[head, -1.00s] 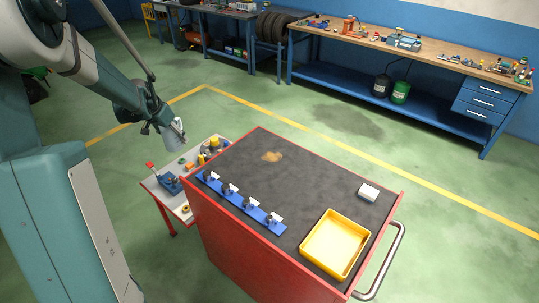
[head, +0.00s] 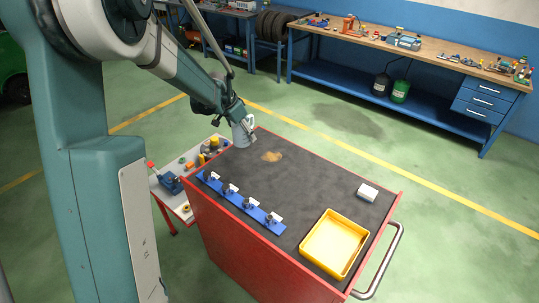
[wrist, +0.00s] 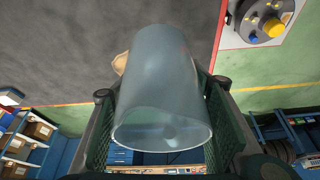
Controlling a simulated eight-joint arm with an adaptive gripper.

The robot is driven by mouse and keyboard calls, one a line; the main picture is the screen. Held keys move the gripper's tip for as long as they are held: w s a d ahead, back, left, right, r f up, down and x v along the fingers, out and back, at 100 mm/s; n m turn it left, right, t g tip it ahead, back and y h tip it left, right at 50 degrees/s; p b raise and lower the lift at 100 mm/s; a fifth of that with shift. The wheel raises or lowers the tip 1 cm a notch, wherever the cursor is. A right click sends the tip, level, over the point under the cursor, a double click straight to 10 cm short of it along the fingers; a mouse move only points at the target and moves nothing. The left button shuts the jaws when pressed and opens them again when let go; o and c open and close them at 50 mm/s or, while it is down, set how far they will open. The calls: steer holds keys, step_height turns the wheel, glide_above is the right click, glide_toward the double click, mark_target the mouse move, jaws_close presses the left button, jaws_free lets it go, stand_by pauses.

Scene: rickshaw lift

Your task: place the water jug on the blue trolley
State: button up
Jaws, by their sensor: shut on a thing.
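The water jug (wrist: 165,75), a clear grey-blue vessel, fills the middle of the wrist view. It also shows, small, in the head view (head: 243,132). My gripper (wrist: 162,95) is shut on it, with one dark green finger on each side. In the head view, my gripper (head: 236,112) holds it at the far left corner of a trolley (head: 315,185). This trolley has red sides and a dark grey top; no blue-bodied trolley is seen. Whether the jug touches the top is unclear, but it appears held above it.
The trolley top carries a blue strip with several clamps (head: 240,202), a yellow tray (head: 334,244), a small white box (head: 368,192) and a tan stain. A low side table (head: 170,183) with parts stands at left. The middle of the top is clear.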

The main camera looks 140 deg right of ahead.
steer(key=s+a+m, duration=0.1)
steer(key=s+a, duration=0.3)
steer(key=a, duration=0.3)
steer(key=shift+s+a+y, duration=0.2)
steer(key=shift+a+y, duration=0.05)
steer(key=shift+y, duration=0.05)
glide_toward(269, 157)
steer(key=shift+s+a+f, duration=0.1)
steer(key=shift+s+f, duration=0.1)
steer(key=shift+s, duration=0.25)
steer(key=shift+s+a+f, duration=0.15)
steer(key=shift+s+f, duration=0.05)
steer(key=shift+s, duration=0.2)
steer(key=shift+f, duration=1.9)
steer(key=shift+f, duration=0.1)
steer(key=o, duration=1)
